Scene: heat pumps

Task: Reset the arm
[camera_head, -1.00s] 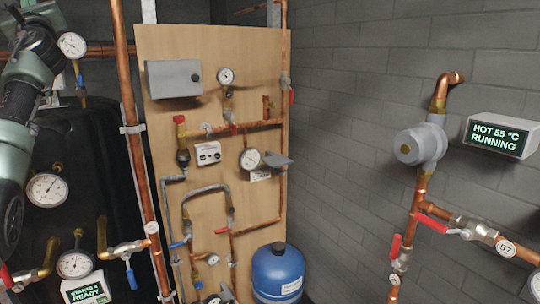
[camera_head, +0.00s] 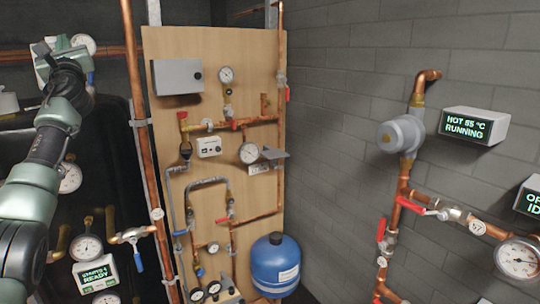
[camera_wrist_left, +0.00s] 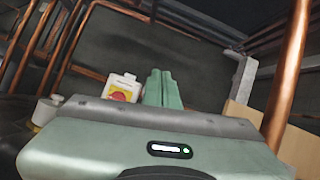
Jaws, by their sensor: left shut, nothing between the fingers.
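My left arm (camera_head: 52,135) comes in from the left in the head view, pale green and dark grey, and reaches up in front of the dark tank. In the left wrist view my left gripper (camera_wrist_left: 162,88) shows two pale green fingers side by side, shut and empty. My right gripper is not in view.
Copper pipe (camera_head: 143,150) runs up beside the wooden board (camera_head: 225,55) with its gauges and valves. A blue vessel (camera_head: 275,268) stands below.

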